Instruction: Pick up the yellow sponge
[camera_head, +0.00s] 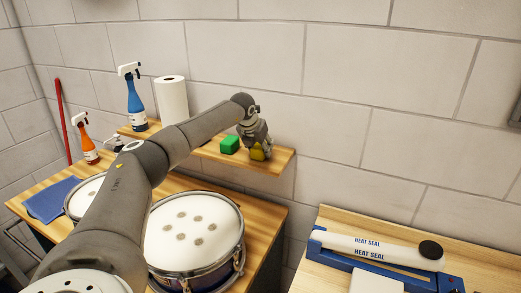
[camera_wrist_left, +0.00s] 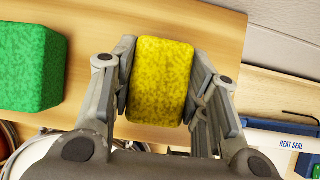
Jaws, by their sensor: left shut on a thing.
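The yellow sponge (camera_wrist_left: 162,80) is a speckled block between the two fingers of my left gripper (camera_wrist_left: 162,95) in the left wrist view. The fingers press on its two long sides. In the head view the left gripper (camera_head: 257,146) reaches down at the right part of the wooden shelf, and the yellow sponge (camera_head: 258,154) shows partly below it. I cannot tell whether the sponge touches the shelf. My right gripper is not in view.
A green sponge (camera_head: 229,145) sits left of the gripper on the shelf (camera_head: 284,161). A paper towel roll (camera_head: 172,100) and blue spray bottle (camera_head: 134,105) stand further left. A drum (camera_head: 195,232) is below my arm. A heat sealer (camera_head: 375,250) lies on the right bench.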

